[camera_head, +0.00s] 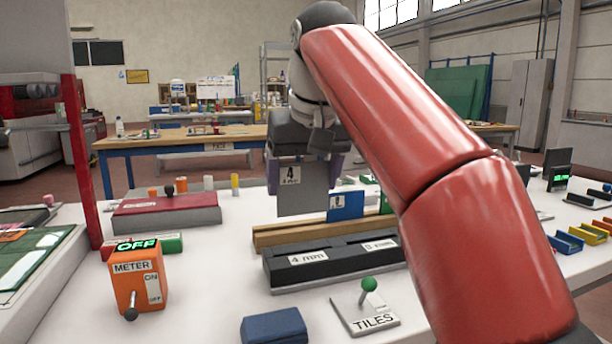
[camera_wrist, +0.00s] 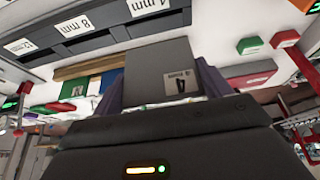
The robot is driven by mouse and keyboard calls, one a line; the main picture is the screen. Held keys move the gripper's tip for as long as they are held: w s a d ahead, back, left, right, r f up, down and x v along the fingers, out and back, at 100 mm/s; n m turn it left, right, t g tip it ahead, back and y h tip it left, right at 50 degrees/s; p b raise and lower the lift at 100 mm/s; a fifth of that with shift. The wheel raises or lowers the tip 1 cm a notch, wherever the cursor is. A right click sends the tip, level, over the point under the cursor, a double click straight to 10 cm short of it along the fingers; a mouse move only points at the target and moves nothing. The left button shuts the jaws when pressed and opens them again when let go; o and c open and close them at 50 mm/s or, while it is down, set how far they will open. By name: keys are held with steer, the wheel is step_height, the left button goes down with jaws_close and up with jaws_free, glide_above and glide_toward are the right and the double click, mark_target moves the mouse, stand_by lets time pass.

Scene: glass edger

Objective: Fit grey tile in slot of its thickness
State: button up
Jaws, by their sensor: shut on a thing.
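The grey tile (camera_head: 305,202) has a white label with a 4. It hangs upright from my gripper (camera_head: 303,172), which is shut on its upper part, with a purple finger at each side. The tile also shows in the wrist view (camera_wrist: 150,66), between the purple fingers. The black slot block (camera_head: 285,272) lies nearer the head camera and lower, with 4 mm at its left and 8 mm further right. The block shows upside down in the wrist view (camera_wrist: 105,42), where a 12 label also shows. Tile and block are apart. My arm hides the block's right end in the head view.
A wooden rack (camera_head: 275,239) behind the block holds a blue tile (camera_head: 345,206) and a green tile. An orange meter (camera_head: 136,280) reading OFF, a TILES lever plate (camera_head: 362,316) and a dark blue block (camera_head: 273,327) stand in front. A red-topped box (camera_head: 165,212) sits left.

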mark_target(302, 248)
steer(key=shift+f+b, duration=3.35)
steer(key=shift+f, duration=1.2)
steer(key=shift+f, duration=0.35)
steer(key=o, duration=1.4)
steer(key=p+v, duration=0.2)
steer(key=v, duration=0.5)
steer(key=shift+r+p, duration=0.35)
steer(key=shift+p, duration=0.05)
steer(key=shift+s+d, duration=0.1)
steer(key=shift+s, duration=0.15)
